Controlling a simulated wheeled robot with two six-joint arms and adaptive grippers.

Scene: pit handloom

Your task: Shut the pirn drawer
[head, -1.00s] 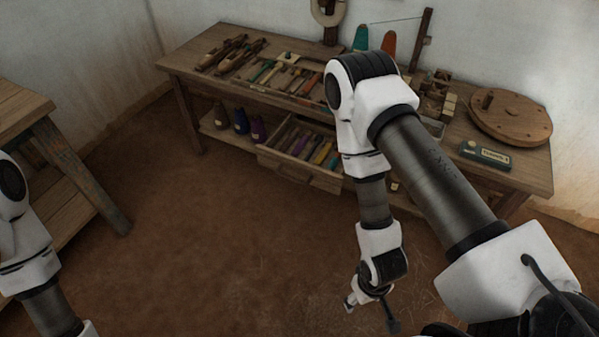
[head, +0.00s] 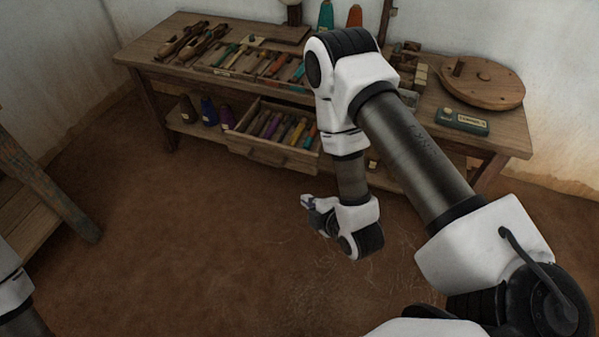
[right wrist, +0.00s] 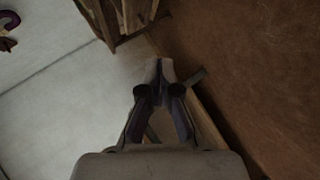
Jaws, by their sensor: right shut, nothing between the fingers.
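The pirn drawer (head: 262,152) stands pulled out below the workbench top in the head view. Several coloured pirns (head: 288,130) lie in it, and its front has a handle. My right gripper (head: 306,201) is shut and empty. It is in front of the drawer, nearer to me and apart from it, and appears lower right of the drawer front. In the right wrist view its closed fingers (right wrist: 160,76) show with nothing between them; I cannot make out the drawer there. My left gripper is out of view; only part of that arm shows at the left edge.
The workbench (head: 150,52) holds tools, a round wooden disc (head: 482,84) and a dark labelled box (head: 463,121). Dark and purple bottles (head: 208,110) stand on the lower shelf left of the drawer. Another wooden table (head: 42,185) is at left. The floor before the drawer is clear.

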